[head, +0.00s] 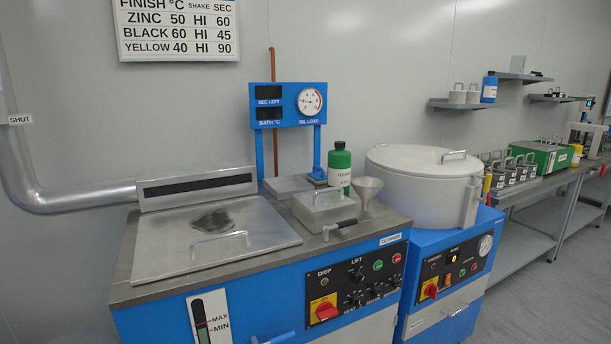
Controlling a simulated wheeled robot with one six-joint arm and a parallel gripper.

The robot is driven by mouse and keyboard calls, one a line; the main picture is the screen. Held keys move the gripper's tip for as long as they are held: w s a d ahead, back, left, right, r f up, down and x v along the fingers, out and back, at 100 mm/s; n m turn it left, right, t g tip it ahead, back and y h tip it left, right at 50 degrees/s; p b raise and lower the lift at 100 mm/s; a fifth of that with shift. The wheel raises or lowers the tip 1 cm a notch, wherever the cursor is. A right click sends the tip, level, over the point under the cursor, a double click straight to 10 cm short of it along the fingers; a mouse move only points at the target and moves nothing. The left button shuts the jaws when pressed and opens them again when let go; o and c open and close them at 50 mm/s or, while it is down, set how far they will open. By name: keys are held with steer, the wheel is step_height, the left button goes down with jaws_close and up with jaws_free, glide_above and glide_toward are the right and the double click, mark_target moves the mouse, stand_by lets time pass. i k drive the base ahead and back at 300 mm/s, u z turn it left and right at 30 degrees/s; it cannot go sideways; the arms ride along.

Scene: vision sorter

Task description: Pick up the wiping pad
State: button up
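I cannot make out a clear wiping pad in the head view. A dark grey patch (212,221) lies on the flat metal lid (160,258) of the blue cleaner machine at the left. I cannot tell whether it is a thin pad or a stain. It sits just behind the lid's bar handle. My gripper is not in view.
Right of the lid stand a small lidded metal box (325,208), a funnel (366,190) and a green-and-white bottle (339,168). A round white drum (424,186) stands on the blue machine beside it. Shelves and a bench (530,188) hold several containers. Grey floor shows at lower right.

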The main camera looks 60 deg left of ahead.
mark_target(318, 178)
steer(key=u, duration=0.65)
steer(key=i, duration=1)
steer(key=u, duration=1.45)
steer(key=i, duration=0.45)
steer(key=u, duration=0.4)
